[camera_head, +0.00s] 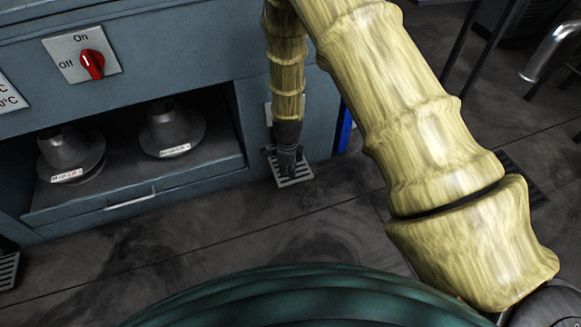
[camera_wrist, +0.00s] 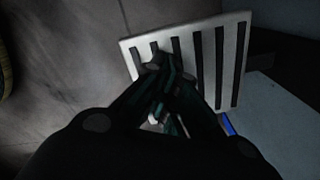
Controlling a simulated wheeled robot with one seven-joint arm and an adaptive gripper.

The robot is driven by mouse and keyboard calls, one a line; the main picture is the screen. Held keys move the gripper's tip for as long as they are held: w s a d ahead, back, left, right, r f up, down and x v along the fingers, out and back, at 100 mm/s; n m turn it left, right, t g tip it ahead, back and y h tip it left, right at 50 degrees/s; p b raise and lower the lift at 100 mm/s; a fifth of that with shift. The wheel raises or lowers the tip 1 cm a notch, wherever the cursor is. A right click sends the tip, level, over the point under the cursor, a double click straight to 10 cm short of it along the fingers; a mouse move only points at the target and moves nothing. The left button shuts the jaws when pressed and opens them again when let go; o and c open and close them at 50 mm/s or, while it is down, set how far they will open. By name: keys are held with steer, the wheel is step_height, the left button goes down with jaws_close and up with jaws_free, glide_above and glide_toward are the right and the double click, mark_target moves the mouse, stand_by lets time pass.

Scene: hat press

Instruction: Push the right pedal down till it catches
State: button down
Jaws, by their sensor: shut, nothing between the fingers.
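The right pedal (camera_head: 297,181) is a pale metal plate with dark slots, low at the right end of the blue-grey press cabinet. My gripper (camera_head: 288,166) is shut and empty, pointing down over the pedal and covering its middle. In the wrist view the slotted pedal (camera_wrist: 232,60) fills the upper middle, and my shut fingertips (camera_wrist: 166,68) overlap its near left part. I cannot tell whether the fingertips touch the plate. The pedal's mounting is mostly hidden.
Another slotted pedal (camera_head: 8,271) shows at the far left edge. The cabinet has an open shelf with two metal hat forms (camera_head: 72,152) and a red Off/On switch (camera_head: 92,64). A blue strip (camera_head: 345,128) stands right of the pedal. The floor before the cabinet is clear.

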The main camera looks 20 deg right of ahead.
steer(key=shift+f+b, duration=1.8)
steer(key=shift+f, duration=5.1)
steer(key=shift+r, duration=0.1)
step_height(320, 180, up, 6)
steer(key=p, duration=0.5)
